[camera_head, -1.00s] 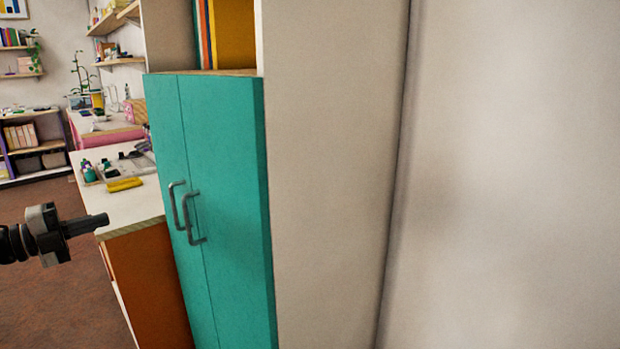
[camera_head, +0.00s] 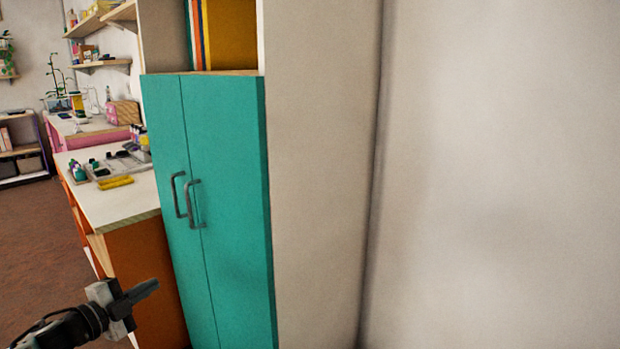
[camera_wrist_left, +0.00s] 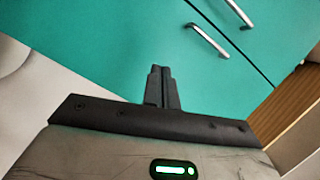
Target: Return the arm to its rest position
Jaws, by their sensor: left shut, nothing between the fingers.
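My left gripper (camera_head: 146,289) shows at the lower left of the head view, in front of the white-topped counter's orange end and left of the teal cabinet doors. Its fingers are shut together with nothing between them. In the left wrist view the closed fingers (camera_wrist_left: 160,72) point toward the teal cabinet doors (camera_wrist_left: 120,45), apart from the handles as far as I can tell. My right gripper is not in view.
The tall cabinet has teal doors (camera_head: 228,250) with two grey handles (camera_head: 187,200). A white-topped counter (camera_head: 120,205) holds a yellow block (camera_head: 115,183) and small bottles. A bare wall (camera_head: 500,180) fills the right. Open brown floor (camera_head: 35,235) lies at the left.

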